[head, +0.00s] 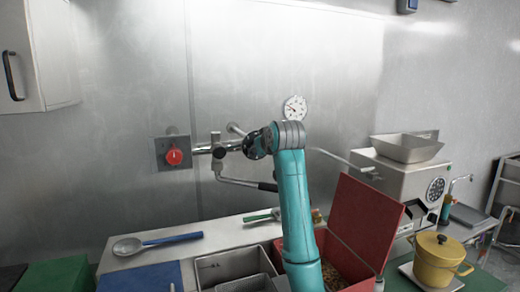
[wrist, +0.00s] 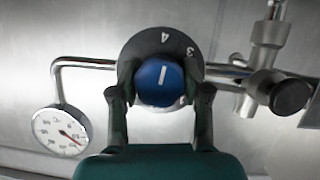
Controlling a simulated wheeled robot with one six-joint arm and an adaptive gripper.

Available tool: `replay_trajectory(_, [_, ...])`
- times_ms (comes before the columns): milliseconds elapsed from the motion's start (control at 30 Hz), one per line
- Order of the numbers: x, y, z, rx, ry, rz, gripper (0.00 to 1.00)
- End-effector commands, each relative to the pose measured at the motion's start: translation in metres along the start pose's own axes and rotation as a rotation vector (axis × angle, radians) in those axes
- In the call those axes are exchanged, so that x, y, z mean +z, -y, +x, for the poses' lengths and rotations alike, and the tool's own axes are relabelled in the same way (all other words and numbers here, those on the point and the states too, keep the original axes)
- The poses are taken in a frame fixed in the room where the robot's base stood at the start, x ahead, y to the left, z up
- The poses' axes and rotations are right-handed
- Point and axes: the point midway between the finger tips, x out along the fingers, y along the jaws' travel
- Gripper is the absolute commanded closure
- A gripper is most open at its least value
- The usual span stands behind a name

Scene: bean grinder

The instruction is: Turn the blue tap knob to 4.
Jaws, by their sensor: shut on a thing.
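In the wrist view, the blue tap knob (wrist: 160,84) sits at the middle in front of a dark round dial plate (wrist: 146,42) with a white 4 and 3 on its upper part. The white line on the knob points up, nearly at the 4, with the 3 to its right. My gripper (wrist: 159,90) is shut on the knob, one finger on each side. Other numbers on the plate are hidden behind the knob and fingers. In the head view my arm hides the blue knob.
A pressure gauge (head: 294,108) and metal pipes are near the knob. A red knob (head: 174,156) is on the wall to the left. Below are an open red box (head: 365,228), a metal bin (head: 235,264), a ladle (head: 128,246) and a yellow pot (head: 438,262).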

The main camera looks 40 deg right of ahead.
Motion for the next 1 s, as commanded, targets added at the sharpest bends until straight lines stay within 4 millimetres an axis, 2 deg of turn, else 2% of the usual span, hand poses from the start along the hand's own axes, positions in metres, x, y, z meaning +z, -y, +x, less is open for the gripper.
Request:
replay_trajectory(300, [0.001, 0.000, 0.001, -0.001, 0.003, 0.000, 0.87])
replay_trajectory(333, [0.002, 0.000, 0.001, -0.001, 0.003, 0.000, 0.45])
replay_trajectory(400, [0.001, 0.000, 0.001, -0.001, 0.003, 0.000, 0.27])
replay_trajectory(767, [0.000, 0.000, -0.002, 0.000, 0.000, 0.000, 0.27])
replay_trajectory(867, [-0.001, 0.000, -0.009, 0.000, -0.002, 0.000, 0.27])
replay_trajectory(1000, [0.000, 0.000, -0.032, 0.001, -0.003, 0.000, 0.27])
